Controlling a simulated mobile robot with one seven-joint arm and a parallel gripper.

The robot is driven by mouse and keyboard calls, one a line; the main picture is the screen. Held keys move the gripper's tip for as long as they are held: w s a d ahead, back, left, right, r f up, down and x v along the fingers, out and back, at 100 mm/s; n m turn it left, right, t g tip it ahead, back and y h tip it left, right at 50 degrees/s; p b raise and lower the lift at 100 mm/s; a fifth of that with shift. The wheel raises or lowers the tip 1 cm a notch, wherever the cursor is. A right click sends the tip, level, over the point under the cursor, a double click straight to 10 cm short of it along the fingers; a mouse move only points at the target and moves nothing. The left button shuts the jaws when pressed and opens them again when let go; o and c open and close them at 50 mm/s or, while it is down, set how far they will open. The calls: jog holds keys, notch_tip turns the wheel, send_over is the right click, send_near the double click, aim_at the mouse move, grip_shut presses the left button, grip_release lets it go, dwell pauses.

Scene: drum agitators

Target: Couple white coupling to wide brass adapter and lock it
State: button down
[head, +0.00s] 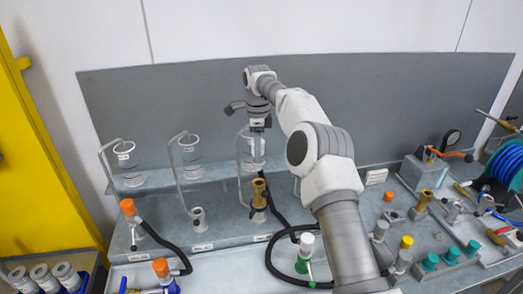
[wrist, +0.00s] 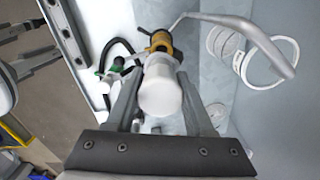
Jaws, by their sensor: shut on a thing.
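The white coupling (wrist: 160,92) is a plain white cylinder between the two fingers of my gripper (wrist: 163,100) in the wrist view. My gripper (head: 258,126) is shut on it, above the middle station in the head view. The wide brass adapter (head: 258,190) stands upright on its fitting, directly below my gripper. It also shows in the wrist view (wrist: 159,42), just beyond the coupling's far end and roughly in line with it. The coupling hides part of the adapter, so I cannot tell whether they touch or are locked.
A white-topped fitting with a green lever (head: 306,245) stands to the right of the station, near a looped black hose (head: 272,262). Hooked pipes and clear jars (head: 190,148) line the back shelf. Orange-topped fittings (head: 127,207) stand left; several fittings and tools lie right.

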aim_at(259, 169)
jog(key=shift+w+d, duration=0.15)
jog(key=shift+w, duration=0.05)
jog(key=shift+f, duration=0.75)
notch_tip(259, 169, down, 3)
jog(key=shift+r+b, duration=0.1)
jog(key=shift+b, duration=1.15)
jog(key=shift+f+p, duration=0.35)
jog(key=shift+f, duration=0.05)
jog(key=shift+f, duration=0.1)
jog(key=shift+f+b, duration=0.65)
jog(key=shift+f, duration=0.45)
jog(key=shift+f, duration=0.35)
